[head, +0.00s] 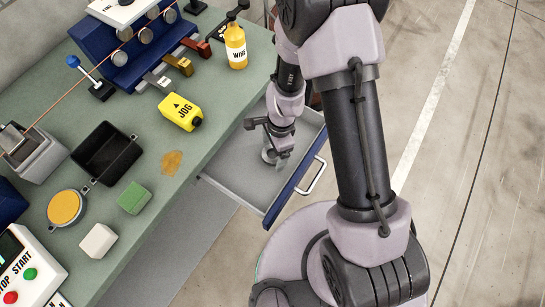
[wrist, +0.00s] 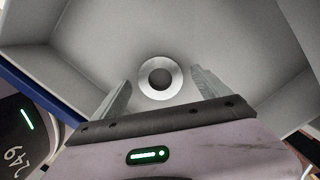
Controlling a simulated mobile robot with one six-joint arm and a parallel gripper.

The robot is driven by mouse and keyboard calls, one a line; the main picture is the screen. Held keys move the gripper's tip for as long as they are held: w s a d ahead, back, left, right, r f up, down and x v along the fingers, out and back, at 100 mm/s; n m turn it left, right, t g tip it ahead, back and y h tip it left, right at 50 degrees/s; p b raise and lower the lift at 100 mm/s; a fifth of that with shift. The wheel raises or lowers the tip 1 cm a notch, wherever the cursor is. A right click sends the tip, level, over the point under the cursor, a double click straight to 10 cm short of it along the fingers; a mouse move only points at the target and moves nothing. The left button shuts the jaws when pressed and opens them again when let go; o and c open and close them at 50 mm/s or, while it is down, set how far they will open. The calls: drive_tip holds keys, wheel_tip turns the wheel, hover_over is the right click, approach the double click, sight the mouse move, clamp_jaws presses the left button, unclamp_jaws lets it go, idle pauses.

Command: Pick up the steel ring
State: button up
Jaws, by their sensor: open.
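The steel ring (wrist: 144,79) lies flat on the floor of an open grey drawer (head: 232,173), seen in the wrist view. In the head view the ring (head: 267,157) is mostly hidden behind my gripper. My gripper (head: 273,158) points down into the drawer. In the wrist view its two fingers (wrist: 162,88) are apart, with the ring showing between and a little beyond them. Nothing is held. I cannot tell how high the fingertips are above the drawer floor.
The drawer's blue front with a white handle (head: 312,177) faces right. Its grey walls surround my gripper closely.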

drive_tip(key=shift+f, duration=0.55)
drive_tip(key=shift+r, duration=0.2)
drive_tip(key=shift+c, duration=0.7)
drive_tip(key=c, duration=1.4)
